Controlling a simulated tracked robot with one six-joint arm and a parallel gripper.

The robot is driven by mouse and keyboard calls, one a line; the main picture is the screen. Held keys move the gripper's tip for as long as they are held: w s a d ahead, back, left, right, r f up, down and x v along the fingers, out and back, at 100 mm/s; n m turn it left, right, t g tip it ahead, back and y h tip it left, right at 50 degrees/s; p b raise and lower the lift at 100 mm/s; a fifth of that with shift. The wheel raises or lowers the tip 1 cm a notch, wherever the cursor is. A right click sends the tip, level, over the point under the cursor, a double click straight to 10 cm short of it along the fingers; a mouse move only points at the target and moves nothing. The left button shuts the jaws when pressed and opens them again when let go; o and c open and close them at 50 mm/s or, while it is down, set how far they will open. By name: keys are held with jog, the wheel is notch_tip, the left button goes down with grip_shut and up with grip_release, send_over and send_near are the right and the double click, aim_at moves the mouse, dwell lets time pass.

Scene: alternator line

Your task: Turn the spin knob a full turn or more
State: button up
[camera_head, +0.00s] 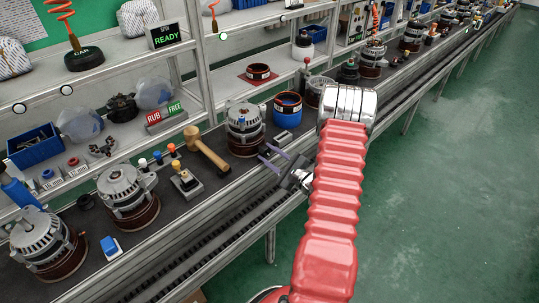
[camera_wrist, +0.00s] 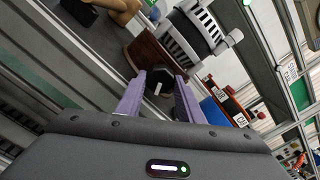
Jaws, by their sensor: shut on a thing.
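The spin knob (camera_wrist: 159,87) is black with a white mark and shows between my fingertips in the wrist view. It sits at the front of an alternator with a grey finned housing and a brown-red base (camera_wrist: 150,50). In the head view this alternator (camera_head: 245,125) stands on the dark line in front of my gripper (camera_head: 266,152). My gripper (camera_wrist: 158,82) has two purple fingers, one on each side of the knob, and is shut on it. The knob cannot be made out clearly in the head view.
A wooden mallet (camera_head: 206,150) lies left of the alternator. A blue-banded round container (camera_head: 288,110) stands to its right. A small block with a yellow button (camera_head: 186,183) and more alternators (camera_head: 128,197) stand further left. Shelving rises behind.

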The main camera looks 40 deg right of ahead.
jog(key=shift+a, duration=0.1)
jog(key=o, duration=1.1)
jog(key=shift+c, duration=0.2)
jog(key=shift+f, duration=0.1)
